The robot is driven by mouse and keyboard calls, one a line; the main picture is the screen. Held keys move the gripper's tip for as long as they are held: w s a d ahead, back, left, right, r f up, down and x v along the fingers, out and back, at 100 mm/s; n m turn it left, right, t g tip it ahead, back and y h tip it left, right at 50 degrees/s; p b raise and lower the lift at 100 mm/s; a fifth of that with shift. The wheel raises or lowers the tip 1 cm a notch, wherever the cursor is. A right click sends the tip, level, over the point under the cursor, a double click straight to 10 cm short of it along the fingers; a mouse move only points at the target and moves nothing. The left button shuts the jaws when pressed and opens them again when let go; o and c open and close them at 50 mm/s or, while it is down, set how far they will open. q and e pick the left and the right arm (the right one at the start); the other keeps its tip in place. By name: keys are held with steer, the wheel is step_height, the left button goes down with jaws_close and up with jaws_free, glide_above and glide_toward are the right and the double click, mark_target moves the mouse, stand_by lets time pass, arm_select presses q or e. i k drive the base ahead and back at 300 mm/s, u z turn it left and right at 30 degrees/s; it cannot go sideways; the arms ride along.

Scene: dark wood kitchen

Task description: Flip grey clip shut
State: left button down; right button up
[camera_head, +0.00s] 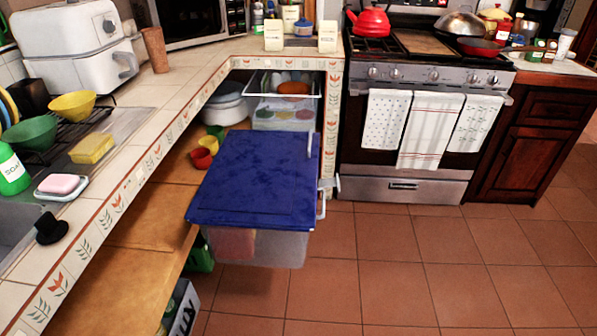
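A clear plastic box (270,248) with a blue lid (255,180) sits at the lower shelf under the counter, jutting out over the floor. The lid lies over the box top. A grey clip (321,204) shows at the lid's right edge, with a pale piece (337,184) sticking out beside it. Another slim grey piece (310,146) stands up at the lid's far right corner. The clips are small, and I cannot tell exactly how each sits against the lid. Something reddish shows inside the box. Neither of my grippers is in view.
A wooden shelf (150,240) runs under the tiled counter (150,125) on the left, with red and yellow cups (205,152) behind the box. A wire drawer (283,85) is at the back. The stove (425,130) stands at right. Open tiled floor (420,270) lies right of the box.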

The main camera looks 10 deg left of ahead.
mark_target(333, 182)
steer(key=u, duration=2.1)
steer(key=k, duration=1.1)
steer(key=z, duration=1.45)
steer(key=i, duration=0.5)
steer(key=z, duration=0.1)
steer(key=k, duration=0.65)
steer(key=u, duration=0.55)
steer(key=i, duration=1.35)
